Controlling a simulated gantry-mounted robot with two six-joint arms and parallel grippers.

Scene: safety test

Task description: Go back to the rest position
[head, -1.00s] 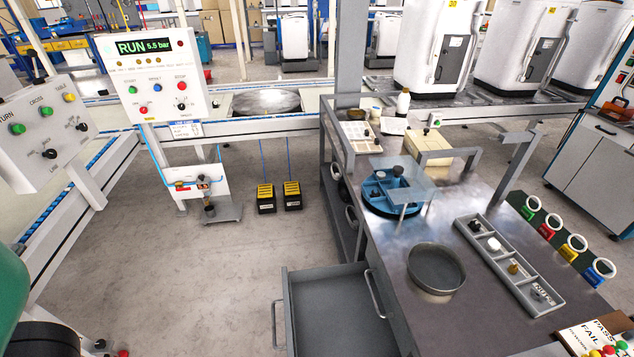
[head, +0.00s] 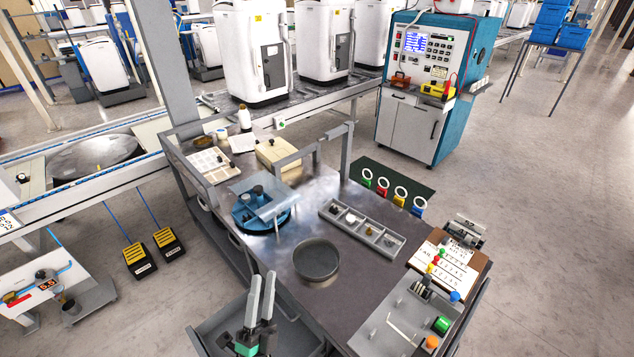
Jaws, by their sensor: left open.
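My left gripper (head: 262,282) shows at the bottom of the head view, its two grey fingers pointing up the picture with a gap between them. It is open and nothing shows between the fingers. It appears over the open drawer (head: 212,326) at the near side of the metal workbench (head: 290,240); its height above the drawer is hard to tell. My right gripper is not in view.
On the bench are a round grey dish (head: 316,260), a blue round fixture (head: 262,212) with a clear plate, and a compartment tray (head: 362,228). A clipboard (head: 452,262) and a panel with coloured buttons (head: 405,315) lie at the right. Open floor (head: 540,220) lies beyond.

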